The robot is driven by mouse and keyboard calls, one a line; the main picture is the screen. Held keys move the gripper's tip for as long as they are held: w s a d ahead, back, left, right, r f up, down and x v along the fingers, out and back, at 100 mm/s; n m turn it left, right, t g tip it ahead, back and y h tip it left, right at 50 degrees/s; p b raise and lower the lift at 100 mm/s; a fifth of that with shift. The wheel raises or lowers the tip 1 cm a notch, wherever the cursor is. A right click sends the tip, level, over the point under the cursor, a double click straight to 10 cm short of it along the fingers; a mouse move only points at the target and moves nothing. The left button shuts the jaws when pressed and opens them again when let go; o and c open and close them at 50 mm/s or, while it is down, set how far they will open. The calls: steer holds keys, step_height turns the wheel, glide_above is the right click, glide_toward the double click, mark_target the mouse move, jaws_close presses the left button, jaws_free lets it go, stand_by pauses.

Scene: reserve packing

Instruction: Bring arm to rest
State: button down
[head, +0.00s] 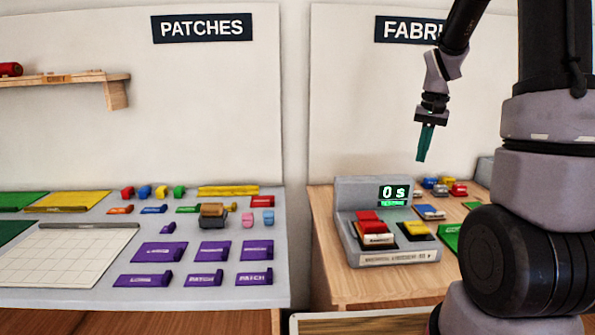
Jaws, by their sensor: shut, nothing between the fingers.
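My gripper (425,143) hangs from my arm in the upper right of the head view, pointing down with its teal fingers together and nothing between them. It is in the air in front of the wall, above and to the right of a grey device (352,228). It appears clear of every object. My arm's large links fill the right edge and hide part of the right table and the FABRIC sign (400,29).
The grey device with a "0 s" display, a red block and a yellow block stands on the wooden right table (324,275). The left table (80,303) holds purple patch blocks (208,250), a white grid board (62,258) and small coloured pieces. A shelf (60,79) is on the left wall.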

steer(key=s+a+r+t, duration=0.3)
steer(key=s+a+r, duration=0.2)
steer(key=s, duration=0.5)
steer(key=s+a+r+n+t+y, duration=0.1)
steer(key=s+a+r+t, duration=0.2)
steer(key=s+a+r, duration=0.3)
steer(key=s+r, duration=0.4)
steer(key=shift+a+t, duration=0.2)
steer(key=shift+t, duration=0.1)
